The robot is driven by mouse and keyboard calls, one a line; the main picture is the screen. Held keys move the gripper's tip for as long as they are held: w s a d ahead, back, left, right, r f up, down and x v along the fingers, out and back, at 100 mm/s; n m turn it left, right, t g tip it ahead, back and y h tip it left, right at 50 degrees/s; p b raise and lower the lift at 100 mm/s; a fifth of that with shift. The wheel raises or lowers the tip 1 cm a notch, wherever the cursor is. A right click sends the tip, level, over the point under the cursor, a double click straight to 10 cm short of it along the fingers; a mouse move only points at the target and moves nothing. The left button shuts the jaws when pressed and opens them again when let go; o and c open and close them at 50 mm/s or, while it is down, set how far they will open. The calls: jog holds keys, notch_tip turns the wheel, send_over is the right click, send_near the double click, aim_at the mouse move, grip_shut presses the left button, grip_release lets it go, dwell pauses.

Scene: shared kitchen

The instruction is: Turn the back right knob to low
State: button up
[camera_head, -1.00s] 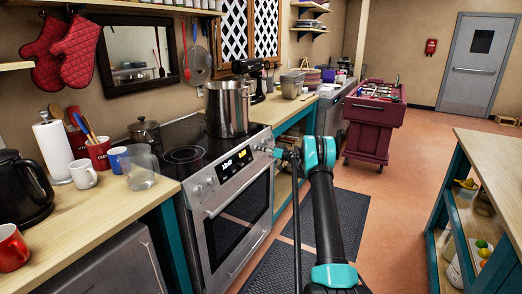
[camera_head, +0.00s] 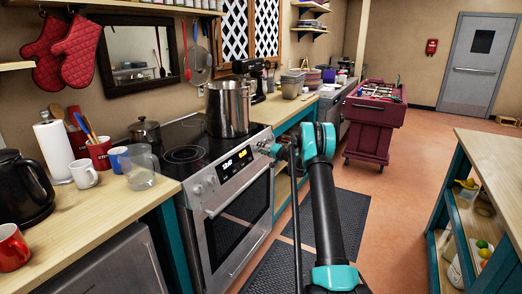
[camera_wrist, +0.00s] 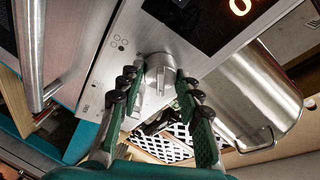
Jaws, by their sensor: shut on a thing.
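The stove (camera_head: 232,215) has a slanted steel front panel with a lit display (camera_head: 236,162) and knobs at both ends. In the wrist view, a round steel knob (camera_wrist: 160,68) with a raised grip bar sits on the panel beside the display. My gripper (camera_wrist: 162,82) has its two green, black-padded fingers around this knob, one on each side, closed on it. In the head view, my gripper (camera_head: 271,150) is at the right end of the panel, and my wrist hides part of the knobs there. I cannot read the knob's setting.
A wooden island (camera_head: 490,165) stands at right. Dark mats (camera_head: 340,222) cover the floor in front.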

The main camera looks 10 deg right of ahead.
jog(key=shift+m, duration=0.3)
jog(key=o, duration=1.2)
jog(key=shift+c, duration=0.2)
jog(key=v, duration=1.2)
jog(key=shift+r, duration=0.1)
